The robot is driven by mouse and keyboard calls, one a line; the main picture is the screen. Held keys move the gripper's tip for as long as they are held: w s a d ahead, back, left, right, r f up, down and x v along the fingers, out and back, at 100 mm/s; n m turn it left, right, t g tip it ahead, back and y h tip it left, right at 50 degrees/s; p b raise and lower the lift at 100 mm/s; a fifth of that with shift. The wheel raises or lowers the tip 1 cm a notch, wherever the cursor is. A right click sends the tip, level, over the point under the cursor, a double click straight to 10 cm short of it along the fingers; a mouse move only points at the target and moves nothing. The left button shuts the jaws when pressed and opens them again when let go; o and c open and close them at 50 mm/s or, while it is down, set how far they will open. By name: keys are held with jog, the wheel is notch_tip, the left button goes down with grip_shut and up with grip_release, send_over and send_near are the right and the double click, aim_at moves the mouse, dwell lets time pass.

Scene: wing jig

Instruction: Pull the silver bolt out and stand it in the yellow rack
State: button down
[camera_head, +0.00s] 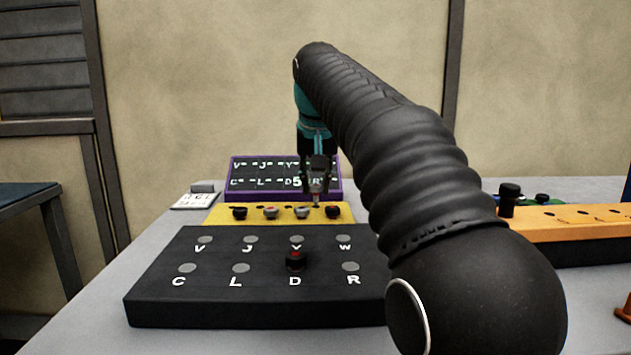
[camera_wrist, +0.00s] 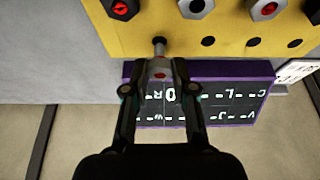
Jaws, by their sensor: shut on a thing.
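My gripper (camera_wrist: 159,72) is shut on a silver bolt (camera_wrist: 159,48), which has a red mark near the jaws in the wrist view. In the head view my gripper (camera_head: 316,188) is over the right part of the yellow rack's back row. The bolt's far end lines up with a back-row place of the yellow rack (camera_head: 226,218); I cannot tell whether it is in the hole or just above it. The rack also shows in the wrist view (camera_wrist: 228,28), with several other bolts in its front row and empty holes in the back row.
A purple-framed display (camera_head: 232,178) stands behind the rack. An orange block (camera_head: 565,222) is at right. My arm covers the middle right.

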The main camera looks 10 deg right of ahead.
jog(key=shift+f, duration=0.15)
jog(key=shift+f+b, duration=0.8)
jog(key=shift+f, duration=0.25)
jog(key=c, duration=0.9)
grip_release()
jog(key=shift+o, duration=0.2)
jog(key=shift+r, duration=0.1)
jog(key=v, duration=1.1)
jog(key=shift+s+r, duration=0.25)
jog(key=shift+r, duration=0.1)
jog(key=shift+a, duration=0.1)
